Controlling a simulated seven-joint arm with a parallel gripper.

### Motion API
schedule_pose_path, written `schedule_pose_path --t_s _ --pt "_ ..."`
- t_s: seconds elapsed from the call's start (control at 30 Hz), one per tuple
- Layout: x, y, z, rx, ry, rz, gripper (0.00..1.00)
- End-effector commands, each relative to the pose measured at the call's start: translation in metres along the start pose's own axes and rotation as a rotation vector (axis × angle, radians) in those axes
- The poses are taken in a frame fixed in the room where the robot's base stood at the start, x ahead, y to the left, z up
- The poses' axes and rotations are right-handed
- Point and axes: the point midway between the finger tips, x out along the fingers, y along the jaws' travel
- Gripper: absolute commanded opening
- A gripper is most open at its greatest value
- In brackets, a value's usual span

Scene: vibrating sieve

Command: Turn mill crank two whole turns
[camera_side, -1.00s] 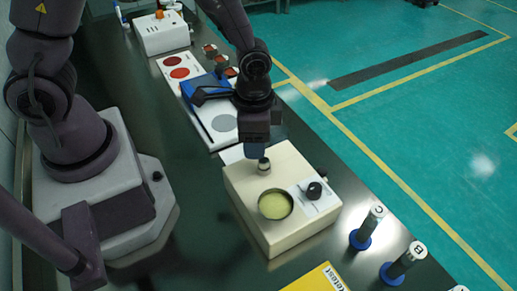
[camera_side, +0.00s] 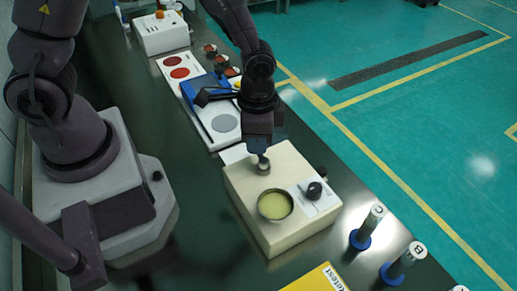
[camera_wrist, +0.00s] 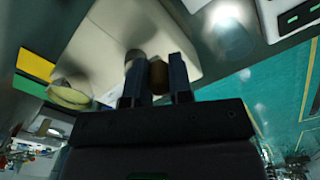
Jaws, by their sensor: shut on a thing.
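A cream box (camera_side: 245,195), apparently the mill, stands on the dark bench. Its top has a round opening (camera_side: 275,205) with pale yellow contents, a black knob (camera_side: 314,191) on a white panel, and a small grey knob (camera_side: 264,166) near the back edge. My gripper (camera_side: 261,154) points down at that grey knob. In the wrist view my gripper (camera_wrist: 156,68) is shut on a brownish upright handle (camera_wrist: 158,78) between its fingers. A grey round part (camera_wrist: 135,58) shows just beside the left finger. The crank arm itself is hidden.
Blue-footed cylinders (camera_side: 366,228) with lettered tops stand near the bench's right edge. A yellow card (camera_side: 320,279) lies in front. Behind are a white board (camera_side: 212,126) with a blue device (camera_side: 200,88) and a white box (camera_side: 160,32). Bare bench (camera_side: 195,215) lies left of the cream box.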

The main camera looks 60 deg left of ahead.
Motion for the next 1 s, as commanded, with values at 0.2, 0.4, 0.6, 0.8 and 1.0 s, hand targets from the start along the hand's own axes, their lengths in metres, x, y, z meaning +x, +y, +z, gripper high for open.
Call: schedule_pose_path --t_s 0.2,0.4,0.6,0.8,1.0 --pt "0.0 -0.002 -0.015 -0.003 0.018 0.0 0.09" --pt "0.0 -0.002 -0.015 -0.003 0.017 0.0 0.09" --pt "0.0 -0.001 -0.017 -0.002 0.016 0.0 0.09" --pt "0.0 0.003 -0.027 -0.001 0.016 0.0 0.09" --pt "0.0 0.005 -0.035 -0.002 0.015 0.0 0.09"
